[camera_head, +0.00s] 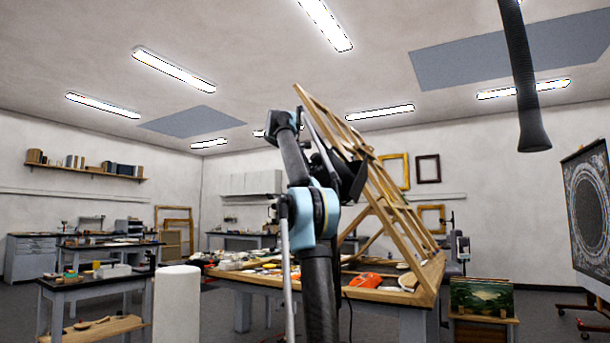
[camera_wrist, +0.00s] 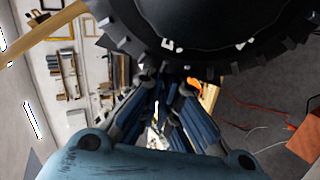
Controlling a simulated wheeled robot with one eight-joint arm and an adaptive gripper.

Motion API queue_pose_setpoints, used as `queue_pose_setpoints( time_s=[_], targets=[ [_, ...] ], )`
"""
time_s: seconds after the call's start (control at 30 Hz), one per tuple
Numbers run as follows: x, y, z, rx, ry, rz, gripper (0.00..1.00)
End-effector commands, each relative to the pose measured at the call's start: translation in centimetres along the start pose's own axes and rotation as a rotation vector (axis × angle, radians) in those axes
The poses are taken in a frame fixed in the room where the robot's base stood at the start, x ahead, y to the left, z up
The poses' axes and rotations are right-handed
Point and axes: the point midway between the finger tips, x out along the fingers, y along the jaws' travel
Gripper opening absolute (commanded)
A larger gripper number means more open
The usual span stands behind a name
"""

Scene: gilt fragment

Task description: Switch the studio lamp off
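A large black round body with a toothed rim (camera_wrist: 215,40) fills the top of the wrist view, with small white marks on it. It may be the studio lamp's head, but I cannot be sure. My gripper (camera_wrist: 167,80) points up toward its lower rim, its blue-and-black fingers converging there. I cannot tell whether the tips touch the rim or how far apart they are. In the head view my arm covers the middle, and a dark shape (camera_head: 351,178) shows behind it against the wooden easel frame. No switch can be made out.
The slanted wooden frame (camera_head: 385,190) rises from a cluttered worktable (camera_head: 375,295) close to my arm. An orange item (camera_head: 365,280) lies on that table. A white cylinder (camera_head: 177,305) stands at the left front. A dark hose (camera_head: 524,90) hangs at the upper right.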

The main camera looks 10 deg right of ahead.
Motion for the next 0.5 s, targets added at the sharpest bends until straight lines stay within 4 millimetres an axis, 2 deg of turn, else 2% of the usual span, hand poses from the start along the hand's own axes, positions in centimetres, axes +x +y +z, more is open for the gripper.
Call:
queue_pose_setpoints(
  time_s=[0.17, 0.4, 0.5],
  targets=[
    [0.3, -0.1, -0.8, -0.001, -0.003, 0.0, 0.0],
    [0.8, -0.5, -3.4, -0.002, 0.0, 0.0, 0.0],
    [-1.9, -0.5, -3.2, -0.005, 0.003, -0.001, 0.0]
  ],
)
